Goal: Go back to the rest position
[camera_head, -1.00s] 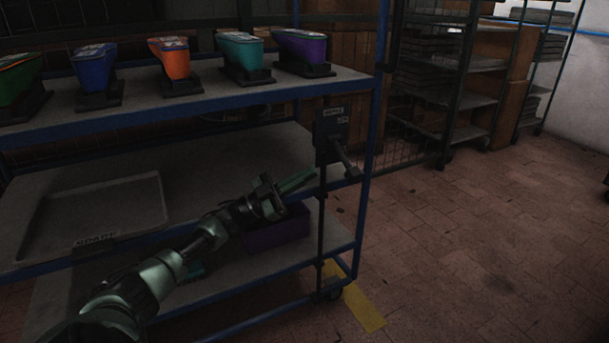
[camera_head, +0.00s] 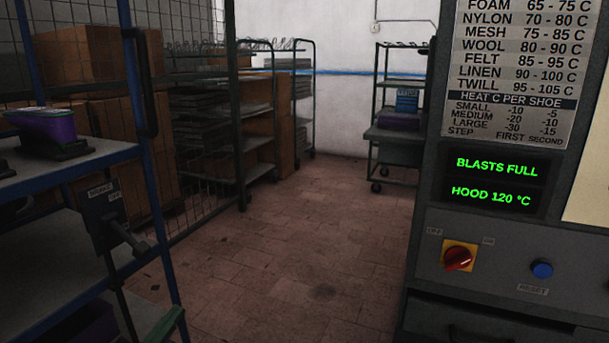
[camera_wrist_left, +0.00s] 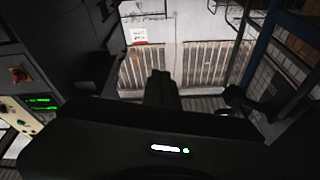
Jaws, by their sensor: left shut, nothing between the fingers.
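The rest of my left arm is out of the head view. My right gripper is in neither view.
The heat machine (camera_head: 425,230) stands at the right, with green readouts "BLASTS FULL" and "HOOD 120 °C", a red switch (camera_head: 458,257) and blue button (camera_head: 541,269). The cart's brake lever (camera_head: 125,236) sticks out. Tiled floor (camera_head: 290,260) between them is clear.

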